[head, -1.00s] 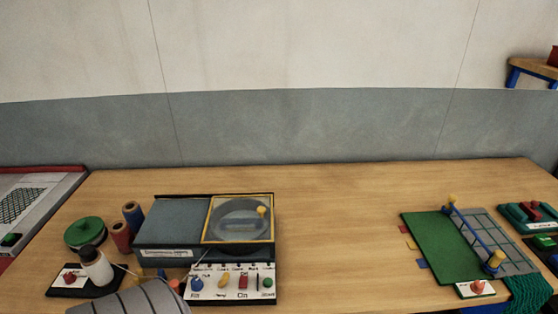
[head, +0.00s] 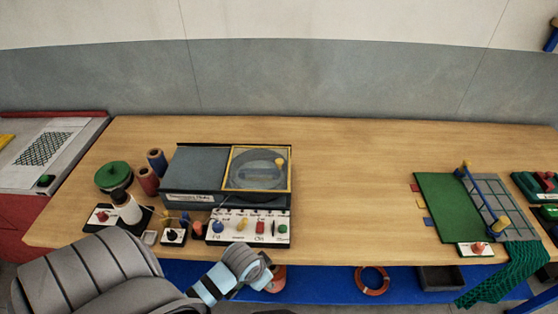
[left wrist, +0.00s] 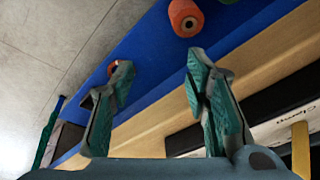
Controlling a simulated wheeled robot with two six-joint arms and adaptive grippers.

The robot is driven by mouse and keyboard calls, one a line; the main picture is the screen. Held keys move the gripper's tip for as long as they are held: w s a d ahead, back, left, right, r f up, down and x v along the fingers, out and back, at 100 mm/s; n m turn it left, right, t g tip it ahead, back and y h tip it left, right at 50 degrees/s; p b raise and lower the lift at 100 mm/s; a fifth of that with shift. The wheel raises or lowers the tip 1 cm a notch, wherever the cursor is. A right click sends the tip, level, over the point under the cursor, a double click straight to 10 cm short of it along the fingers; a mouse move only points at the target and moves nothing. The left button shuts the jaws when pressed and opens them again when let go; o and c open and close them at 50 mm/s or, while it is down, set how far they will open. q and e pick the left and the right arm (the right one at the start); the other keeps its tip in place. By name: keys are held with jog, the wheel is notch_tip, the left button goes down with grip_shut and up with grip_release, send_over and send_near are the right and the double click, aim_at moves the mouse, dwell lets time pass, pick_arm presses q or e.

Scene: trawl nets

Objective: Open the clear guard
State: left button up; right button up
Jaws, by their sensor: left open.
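The clear guard (head: 260,170) is a transparent pane in a yellow frame with a yellow knob (head: 280,162). It lies flat and closed over a round recess on the right half of the grey-blue machine (head: 200,172). My left gripper's wrist end (head: 245,264) is in front of the bench edge, below the machine's control panel and well short of the guard. In the left wrist view the left gripper (left wrist: 160,85) has its two green-padded fingers wide apart with nothing between them. My right gripper is not in view.
A control panel (head: 248,230) with coloured knobs lies before the machine. Spools (head: 156,162), a green round container (head: 113,176) and a white bottle (head: 130,208) stand left of it. The bench right of the machine is clear up to the green mat (head: 446,207).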

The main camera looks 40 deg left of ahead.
pick_arm(q)
notch_tip(320, 180, up, 9)
jog(key=w+m, duration=0.1)
jog(key=t+h, duration=0.1)
send_near(279, 161)
jog(key=shift+n, duration=0.4)
jog(key=x, duration=0.8)
jog(key=shift+w+f+p, duration=0.1)
jog(key=shift+f+p, duration=0.15)
jog(key=shift+p, duration=0.05)
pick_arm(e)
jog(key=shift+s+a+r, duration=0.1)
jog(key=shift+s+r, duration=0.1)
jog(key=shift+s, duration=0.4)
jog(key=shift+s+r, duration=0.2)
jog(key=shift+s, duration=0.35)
pick_arm(q)
jog(key=shift+a, duration=0.1)
grip_shut()
